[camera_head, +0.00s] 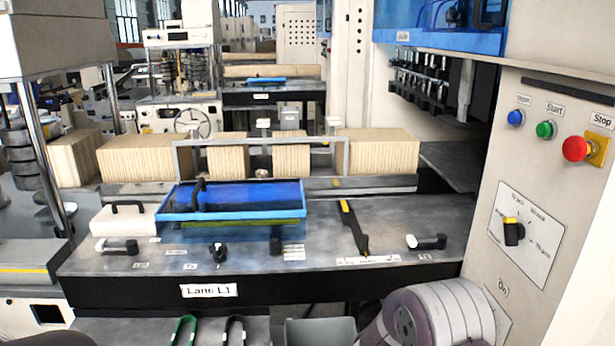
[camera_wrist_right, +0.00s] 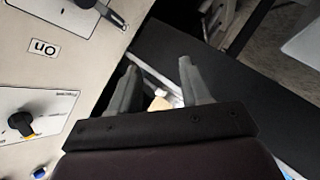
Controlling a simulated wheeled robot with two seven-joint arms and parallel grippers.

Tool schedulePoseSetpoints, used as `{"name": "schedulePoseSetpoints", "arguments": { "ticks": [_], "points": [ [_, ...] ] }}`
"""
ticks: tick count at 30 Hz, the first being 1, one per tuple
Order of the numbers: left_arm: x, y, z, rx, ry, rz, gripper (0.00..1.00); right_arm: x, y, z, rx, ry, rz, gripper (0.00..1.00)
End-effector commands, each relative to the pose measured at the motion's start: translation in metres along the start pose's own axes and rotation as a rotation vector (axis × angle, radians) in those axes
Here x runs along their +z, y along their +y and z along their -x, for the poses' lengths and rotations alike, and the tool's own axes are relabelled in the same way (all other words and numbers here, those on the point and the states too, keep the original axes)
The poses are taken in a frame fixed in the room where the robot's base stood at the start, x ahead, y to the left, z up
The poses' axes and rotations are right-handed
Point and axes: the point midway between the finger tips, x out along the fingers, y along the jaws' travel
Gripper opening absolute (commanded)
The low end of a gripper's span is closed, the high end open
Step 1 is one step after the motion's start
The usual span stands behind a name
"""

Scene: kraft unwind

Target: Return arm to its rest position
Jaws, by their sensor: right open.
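My right arm (camera_head: 432,315) shows at the bottom right of the head view, low beside the control panel. Its gripper is outside that view. In the right wrist view my right gripper (camera_wrist_right: 158,85) has its two fingers apart with nothing held between them. Behind the fingers are a dark surface and a small pale, tan item that I cannot make out. My left gripper is not in the head view; a dark rounded shape at the bottom left corner is unclear.
The control panel (camera_head: 550,170) with its red stop button (camera_head: 577,149) stands close on the right. The Lane L1 table (camera_head: 400,215) bears a blue-lidded tray (camera_head: 235,200), handles and levers. A panel knob (camera_wrist_right: 22,123) also shows near the gripper in the wrist view.

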Motion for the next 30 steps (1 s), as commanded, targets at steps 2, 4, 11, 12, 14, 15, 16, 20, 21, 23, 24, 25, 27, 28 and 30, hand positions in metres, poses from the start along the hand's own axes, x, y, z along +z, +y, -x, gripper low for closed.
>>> {"name": "schedulePoseSetpoints", "arguments": {
  "ticks": [2,4,11,12,14,15,16,20,21,23,24,25,27,28,30],
  "points": [
    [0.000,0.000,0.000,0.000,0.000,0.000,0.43,-0.008,-0.006,0.020,-0.179,0.030,-0.082,0.47],
    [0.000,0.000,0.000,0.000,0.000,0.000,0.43,-0.004,-0.016,0.051,-0.378,0.009,-0.151,0.47],
    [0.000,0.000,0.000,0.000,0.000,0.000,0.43,0.110,-0.009,0.192,-0.811,-0.460,-0.197,0.47],
    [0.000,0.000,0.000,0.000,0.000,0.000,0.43,0.129,-0.002,0.208,-0.817,-0.536,-0.187,0.47],
    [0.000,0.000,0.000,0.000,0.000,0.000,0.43,0.151,0.007,0.225,-0.812,-0.626,-0.173,0.47],
    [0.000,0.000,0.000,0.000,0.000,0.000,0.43,0.162,0.012,0.233,-0.805,-0.668,-0.165,0.47],
    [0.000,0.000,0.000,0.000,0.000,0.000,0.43,0.169,0.015,0.238,-0.799,-0.694,-0.162,0.47],
    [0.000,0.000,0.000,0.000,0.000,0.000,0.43,0.180,0.021,0.246,-0.788,-0.739,-0.153,0.47],
    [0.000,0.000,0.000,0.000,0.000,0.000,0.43,0.180,0.021,0.246,-0.788,-0.739,-0.153,0.47],
    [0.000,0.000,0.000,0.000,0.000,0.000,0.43,0.179,0.020,0.245,-0.788,-0.739,-0.153,0.47],
    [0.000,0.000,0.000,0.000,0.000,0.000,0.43,0.179,0.020,0.245,-0.788,-0.738,-0.153,0.47],
    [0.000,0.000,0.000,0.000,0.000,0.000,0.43,0.179,0.020,0.245,-0.788,-0.738,-0.153,0.47],
    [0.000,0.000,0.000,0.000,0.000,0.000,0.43,0.179,0.020,0.245,-0.789,-0.737,-0.153,0.47],
    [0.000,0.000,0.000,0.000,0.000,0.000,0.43,0.179,0.020,0.245,-0.789,-0.737,-0.153,0.47],
    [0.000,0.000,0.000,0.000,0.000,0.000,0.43,0.179,0.020,0.245,-0.789,-0.737,-0.153,0.47]
  ]
}}
